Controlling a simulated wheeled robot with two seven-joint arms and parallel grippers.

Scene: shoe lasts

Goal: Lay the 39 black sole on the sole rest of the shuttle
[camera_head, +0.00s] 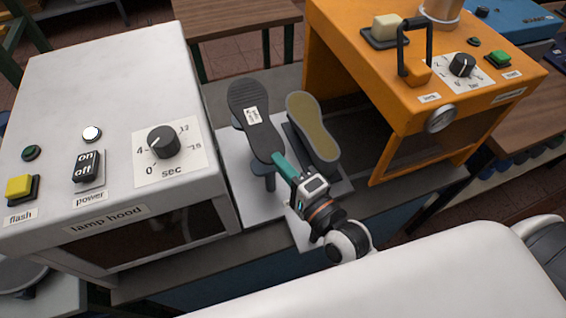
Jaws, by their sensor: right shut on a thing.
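The black sole (252,110) has a small white label, too small to read surely, and lies tilted across the view over the pale shuttle plate (236,180). My right gripper (284,163) has teal fingers and is shut on the sole's near end. Dark grey supports (265,183) show beneath and beside the sole; they appear to be the sole rest, mostly hidden by it. I cannot tell whether the sole touches them. To the right, close beside the sole, is an olive sole-shaped piece with a grey edge (314,127). My left gripper is out of view.
The white lamp hood (110,120) stands close on the left, with a dial, switch and buttons. An orange machine (400,100) with a black handle and gauge stands on the right. The shuttle lies in the gap between them. A wooden table (235,20) is behind.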

